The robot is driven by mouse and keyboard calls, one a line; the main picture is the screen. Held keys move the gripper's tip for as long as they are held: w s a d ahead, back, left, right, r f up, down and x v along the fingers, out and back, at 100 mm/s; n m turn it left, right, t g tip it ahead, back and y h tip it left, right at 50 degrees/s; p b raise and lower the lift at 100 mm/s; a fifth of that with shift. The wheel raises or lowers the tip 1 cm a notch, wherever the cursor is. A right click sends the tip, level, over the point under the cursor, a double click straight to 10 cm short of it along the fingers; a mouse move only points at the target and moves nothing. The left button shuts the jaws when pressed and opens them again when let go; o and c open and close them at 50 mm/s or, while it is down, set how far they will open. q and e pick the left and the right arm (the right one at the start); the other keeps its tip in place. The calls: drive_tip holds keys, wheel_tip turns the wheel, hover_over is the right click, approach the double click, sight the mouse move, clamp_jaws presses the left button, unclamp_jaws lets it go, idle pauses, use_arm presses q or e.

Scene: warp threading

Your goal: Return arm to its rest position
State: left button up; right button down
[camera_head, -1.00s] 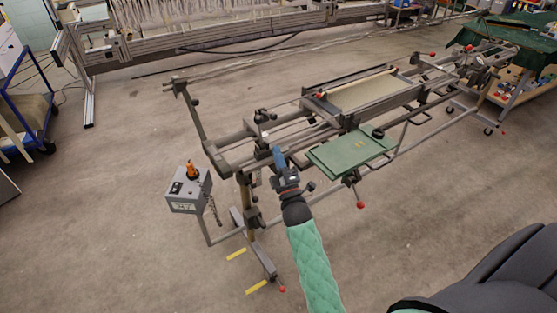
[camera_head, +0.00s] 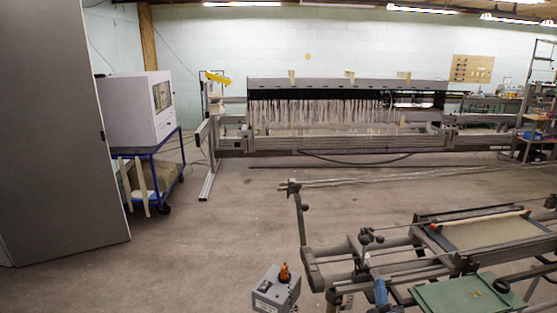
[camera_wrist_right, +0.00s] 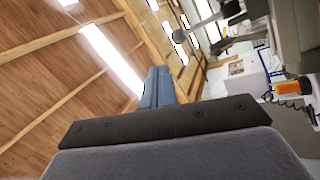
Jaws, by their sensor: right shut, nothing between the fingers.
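My right gripper (camera_head: 381,291) shows at the lower edge of the head view as a small blue tip, in front of the warp-threading frame (camera_head: 312,268). Most of my right arm is out of that view. In the right wrist view my right gripper (camera_wrist_right: 158,84) has its blue fingers pressed together, with nothing between them. They point up toward the wooden ceiling and its lamps. My left gripper is in neither view.
A grey control box (camera_head: 275,290) with an orange knob stands left of the frame. A green plate (camera_head: 465,297) is at the right. Behind are a long loom (camera_head: 330,143), a blue cart (camera_head: 160,165) and a grey panel (camera_head: 60,130). The floor (camera_head: 220,230) between is clear.

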wheel_tip(320, 180, down, 16)
drive_tip(key=w+a+m+g, duration=0.1)
drive_tip(key=w+m+g, duration=0.1)
drive_tip(key=m+g, duration=0.55)
drive_tip(key=s+a+f+m+g+y, duration=0.1)
drive_tip(key=s+a+f+m+g, duration=0.15)
drive_tip(key=f, duration=0.65)
drive_tip(key=s+a+f+m+g+y, duration=0.1)
drive_tip(key=s+a+f+g+y, duration=0.2)
drive_tip(key=f, duration=0.6)
drive_tip(key=s+a+f+g, duration=0.1)
drive_tip(key=s+f+g, duration=0.1)
drive_tip(key=s+f, duration=0.6)
drive_tip(key=s+a+f+g, duration=0.2)
drive_tip(key=s+f, duration=0.6)
drive_tip(key=s, duration=0.7)
drive_tip(key=s+a+f+n+g, duration=0.1)
drive_tip(key=s+a+f+g, duration=0.1)
drive_tip(key=s+f, duration=0.6)
drive_tip(key=s+g, duration=0.1)
drive_tip(key=s, duration=0.3)
drive_tip(key=shift+s+a+g, duration=0.2)
drive_tip(key=shift+s+g, duration=0.1)
drive_tip(key=shift+g, duration=0.1)
drive_tip(key=shift+f, duration=0.1)
